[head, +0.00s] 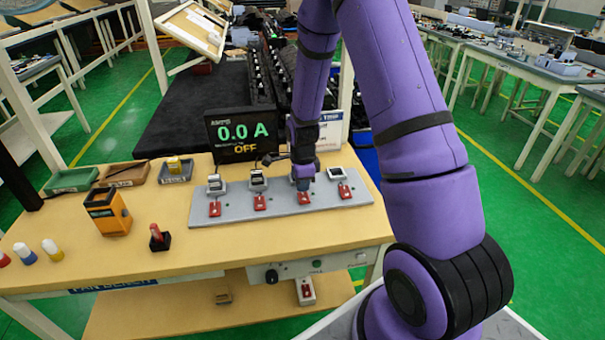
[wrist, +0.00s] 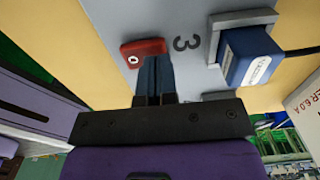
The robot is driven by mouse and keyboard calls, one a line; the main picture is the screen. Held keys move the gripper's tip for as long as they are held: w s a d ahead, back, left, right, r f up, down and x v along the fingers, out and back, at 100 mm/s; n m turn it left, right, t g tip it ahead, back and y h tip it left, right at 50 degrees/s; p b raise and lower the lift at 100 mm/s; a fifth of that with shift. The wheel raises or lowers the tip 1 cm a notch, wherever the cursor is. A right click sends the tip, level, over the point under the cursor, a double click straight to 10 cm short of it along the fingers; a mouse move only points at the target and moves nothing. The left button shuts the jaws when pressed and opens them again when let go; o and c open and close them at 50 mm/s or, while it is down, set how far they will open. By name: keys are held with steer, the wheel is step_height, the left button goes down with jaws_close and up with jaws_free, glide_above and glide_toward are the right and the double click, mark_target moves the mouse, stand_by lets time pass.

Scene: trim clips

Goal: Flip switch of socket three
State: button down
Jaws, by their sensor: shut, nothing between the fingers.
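A grey power strip (head: 275,211) with several sockets, each with a red switch in front, lies on the workbench. In the wrist view the printed number 3 (wrist: 186,43) stands between socket three's red switch (wrist: 143,50) and its grey socket frame (wrist: 213,42). A blue plug (wrist: 248,57) with a dark cable sits in that socket. My gripper (wrist: 155,62) is shut and empty, its fingertips right at the edge of the red switch; I cannot tell whether they touch. In the head view my gripper (head: 303,184) is over the third position and hides most of that socket.
A display (head: 242,134) behind the strip reads 0.0 A and OFF. A white sign (head: 331,130) stands beside it. An orange device (head: 107,211), a red-topped rocker (head: 159,238) and small trays (head: 125,173) are to the left. The bench front is mostly clear.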

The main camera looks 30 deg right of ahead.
steer(key=shift+f, duration=0.5)
steer(key=shift+w+f, duration=0.1)
steer(key=shift+f, duration=0.05)
stand_by(0.3)
steer(key=shift+s+a+r, duration=0.25)
steer(key=shift+s+r, duration=0.15)
steer(key=shift+s, duration=0.3)
steer(key=shift+w+d+r, duration=0.1)
steer(key=shift+r, duration=0.15)
step_height(320, 180, up, 13)
steer(key=w, duration=0.2)
steer(key=shift+w+d, duration=0.25)
steer(key=shift+d, duration=0.2)
